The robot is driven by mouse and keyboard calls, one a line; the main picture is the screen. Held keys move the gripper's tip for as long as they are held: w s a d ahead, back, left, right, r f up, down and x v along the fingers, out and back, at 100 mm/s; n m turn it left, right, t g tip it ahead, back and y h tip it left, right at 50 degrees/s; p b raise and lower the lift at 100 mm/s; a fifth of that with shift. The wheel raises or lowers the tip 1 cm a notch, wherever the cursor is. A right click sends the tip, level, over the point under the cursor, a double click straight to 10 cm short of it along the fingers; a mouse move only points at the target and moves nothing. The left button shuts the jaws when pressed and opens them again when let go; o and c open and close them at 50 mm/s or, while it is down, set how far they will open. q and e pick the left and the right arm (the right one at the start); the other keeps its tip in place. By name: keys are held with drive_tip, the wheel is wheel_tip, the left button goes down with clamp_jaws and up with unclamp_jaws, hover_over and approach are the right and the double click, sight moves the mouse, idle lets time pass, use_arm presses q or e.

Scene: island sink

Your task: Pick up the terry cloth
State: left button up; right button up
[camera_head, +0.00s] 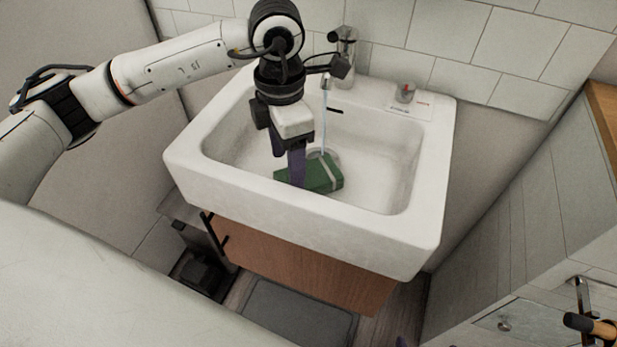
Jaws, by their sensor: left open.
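A green folded cloth with a pale stripe (325,176), which looks like the terry cloth, lies on the floor of the white sink (400,215), close to the drain. My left gripper (297,175) points down into the sink, its purple fingers at the left part of the cloth. The fingers overlap the cloth in the picture and hide part of it. The gripper is open, and I cannot tell whether it touches the cloth. A small purple sliver at the bottom edge may be a tip of my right gripper (401,341); the rest is out of frame.
A faucet (343,48) at the sink's back edge runs a thin stream of water near my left gripper. A small glass (405,92) stands on the back right rim. The basin's right side is clear. A wooden cabinet (290,262) is below.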

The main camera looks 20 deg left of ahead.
sight(308, 179)
use_arm(q)
wheel_tip(308, 179, down, 5)
drive_tip(key=shift+d+f, duration=0.1)
drive_tip(key=c, duration=0.8)
